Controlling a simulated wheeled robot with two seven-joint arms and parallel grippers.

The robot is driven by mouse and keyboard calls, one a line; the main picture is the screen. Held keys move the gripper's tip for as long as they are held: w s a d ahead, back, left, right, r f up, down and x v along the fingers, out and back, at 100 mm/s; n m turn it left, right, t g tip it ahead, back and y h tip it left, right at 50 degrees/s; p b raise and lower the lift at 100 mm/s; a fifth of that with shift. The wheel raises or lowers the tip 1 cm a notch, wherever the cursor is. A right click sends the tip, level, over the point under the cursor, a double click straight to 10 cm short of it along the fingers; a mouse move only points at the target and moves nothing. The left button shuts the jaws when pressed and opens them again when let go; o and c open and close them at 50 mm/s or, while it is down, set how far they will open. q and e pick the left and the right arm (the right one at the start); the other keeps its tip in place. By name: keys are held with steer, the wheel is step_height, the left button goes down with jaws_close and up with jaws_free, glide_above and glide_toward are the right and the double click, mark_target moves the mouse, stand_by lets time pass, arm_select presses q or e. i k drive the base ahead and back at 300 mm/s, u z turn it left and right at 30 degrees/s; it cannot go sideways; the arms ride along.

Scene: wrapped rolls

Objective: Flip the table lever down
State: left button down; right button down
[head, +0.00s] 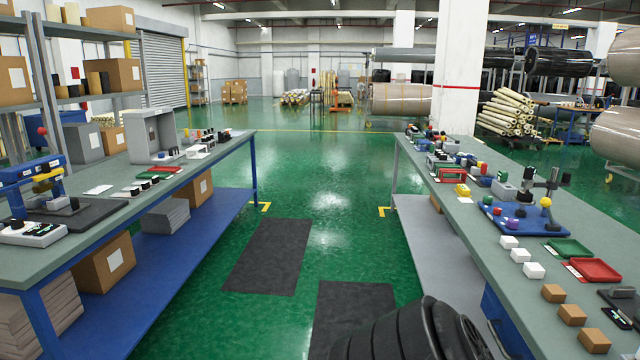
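Neither of my grippers is in view. Which thing is the table lever is not certain from this distance. On the right table (440,210), a grey stand (527,190) with a yellow ball (545,202) and a dark knob stands on a blue tray (524,222). On the left table (100,205), a blue press-like device (30,172) carries a red ball knob (42,131) that sits high, above its body. Any lever arm position is too small to tell clearly.
White blocks (520,255), brown blocks (572,315), a green tray (569,248) and a red tray (595,270) lie on the right table. A grey open box (153,135) stands on the left table. The green floor between the tables is open, with dark mats (268,255).

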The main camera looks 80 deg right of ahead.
mark_target(545, 202)
steer(key=i, duration=0.3)
steer(key=z, duration=2.5)
steer(key=i, duration=2.45)
steer(key=z, duration=3.2)
